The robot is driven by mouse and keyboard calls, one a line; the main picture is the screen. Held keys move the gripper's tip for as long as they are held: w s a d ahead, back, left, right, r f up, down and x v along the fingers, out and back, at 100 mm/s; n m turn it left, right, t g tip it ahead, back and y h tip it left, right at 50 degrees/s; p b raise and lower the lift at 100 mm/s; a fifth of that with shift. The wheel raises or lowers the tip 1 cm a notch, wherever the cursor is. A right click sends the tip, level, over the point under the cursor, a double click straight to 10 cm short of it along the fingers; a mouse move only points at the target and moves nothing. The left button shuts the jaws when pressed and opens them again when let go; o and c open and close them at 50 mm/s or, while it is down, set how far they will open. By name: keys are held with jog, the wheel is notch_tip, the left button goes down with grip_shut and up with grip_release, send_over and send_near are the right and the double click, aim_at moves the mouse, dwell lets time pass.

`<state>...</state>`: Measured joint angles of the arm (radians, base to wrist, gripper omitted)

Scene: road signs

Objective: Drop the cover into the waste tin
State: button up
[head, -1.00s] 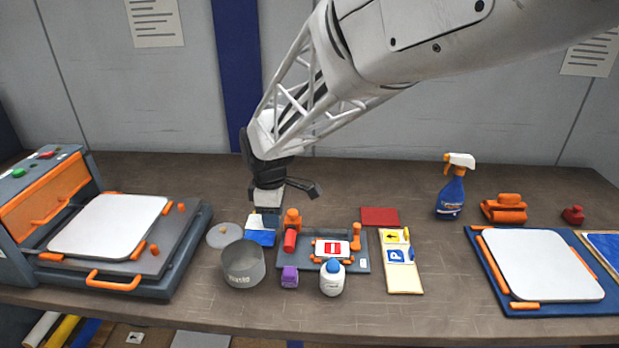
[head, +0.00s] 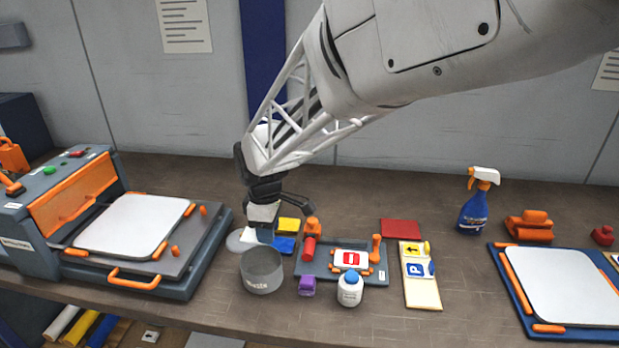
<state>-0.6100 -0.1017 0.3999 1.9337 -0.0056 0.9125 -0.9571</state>
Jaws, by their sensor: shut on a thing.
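The waste tin (head: 262,279) is a grey open-topped round can with lettering on its front, standing on the bench left of the small grey fixture. My gripper (head: 264,234) points down just behind and above the tin's far rim. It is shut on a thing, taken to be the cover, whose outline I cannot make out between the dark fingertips. A flat grey disc (head: 237,242) lies on the bench behind the tin, to its left.
White, blue (head: 285,245) and yellow (head: 289,225) pieces lie right behind the tin. A fixture (head: 314,268) with a red-and-white sign (head: 351,261), a purple block (head: 307,286) and a white bottle (head: 350,291) stand to the right. A press (head: 130,240) is left.

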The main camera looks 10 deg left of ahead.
aim_at(270, 250)
jog(key=shift+f, duration=0.15)
jog(key=shift+f, duration=3.4)
jog(key=o, duration=1)
jog(key=shift+o, duration=0.3)
jog(key=o, duration=0.6)
jog(key=shift+r, duration=0.1)
